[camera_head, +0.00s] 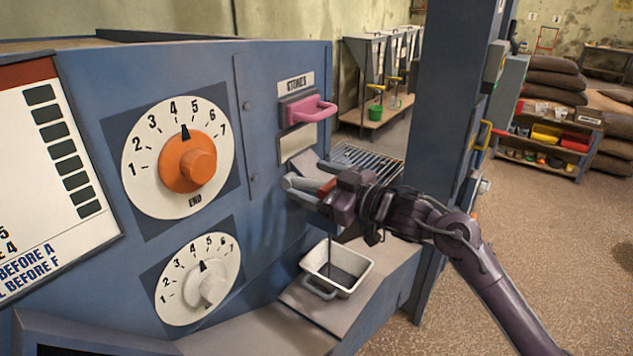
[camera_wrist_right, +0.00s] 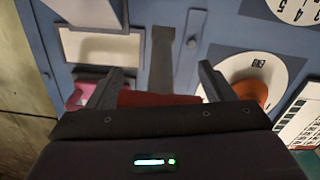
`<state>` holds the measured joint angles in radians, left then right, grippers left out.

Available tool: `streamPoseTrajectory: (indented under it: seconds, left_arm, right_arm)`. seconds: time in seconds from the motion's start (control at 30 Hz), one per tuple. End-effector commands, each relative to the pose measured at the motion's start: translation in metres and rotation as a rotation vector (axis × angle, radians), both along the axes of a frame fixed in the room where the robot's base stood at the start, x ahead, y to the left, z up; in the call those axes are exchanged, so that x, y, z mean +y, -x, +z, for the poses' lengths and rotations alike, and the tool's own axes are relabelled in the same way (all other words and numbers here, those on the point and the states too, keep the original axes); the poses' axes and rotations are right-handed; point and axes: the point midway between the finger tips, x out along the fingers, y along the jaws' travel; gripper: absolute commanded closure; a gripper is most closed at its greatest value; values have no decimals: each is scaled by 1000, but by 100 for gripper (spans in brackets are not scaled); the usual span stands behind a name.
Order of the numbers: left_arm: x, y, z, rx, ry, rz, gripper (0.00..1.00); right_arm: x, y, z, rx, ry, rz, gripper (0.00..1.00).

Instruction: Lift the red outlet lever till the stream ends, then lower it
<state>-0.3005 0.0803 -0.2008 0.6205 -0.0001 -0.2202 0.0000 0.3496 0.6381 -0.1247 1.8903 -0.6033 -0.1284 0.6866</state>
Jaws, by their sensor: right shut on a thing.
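My right gripper (camera_head: 306,189) is at the outlet on the blue machine's front, with its fingers on either side of the red outlet lever (camera_head: 328,187). It is shut on the lever. In the right wrist view, the red lever (camera_wrist_right: 158,99) shows as a bar between the two fingers (camera_wrist_right: 163,82). The spout itself is mostly hidden behind my gripper. A thin dark stream (camera_head: 331,250) falls from below the gripper into a white tray (camera_head: 361,274). Dark material lies in the tray. My left gripper is not in view.
A pink handle (camera_head: 311,109) sits just above the outlet, under a STONES label. An orange dial (camera_head: 188,161) and a white dial (camera_head: 202,284) are to the left. The tray stands on a grey ledge (camera_head: 312,317). A blue post (camera_head: 443,105) rises behind my arm.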

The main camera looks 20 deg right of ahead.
Motion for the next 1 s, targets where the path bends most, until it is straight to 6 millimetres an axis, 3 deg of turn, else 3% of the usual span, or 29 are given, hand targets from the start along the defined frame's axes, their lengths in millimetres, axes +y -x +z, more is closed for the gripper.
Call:
streamPoseTrajectory:
  seconds: [0.03,0.93,0.97,1.0]
  left_arm:
    - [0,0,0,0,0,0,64]
    - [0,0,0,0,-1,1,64]
    - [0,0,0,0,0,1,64]
    - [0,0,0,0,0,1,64]
  right_arm:
    - [-1,-1,7,-12,-8,-3,66]
    - [-1,-1,7,-12,-8,-3,66]
    - [-1,-1,6,-12,-8,-3,22]
    - [-1,-1,6,-12,-8,-3,17]
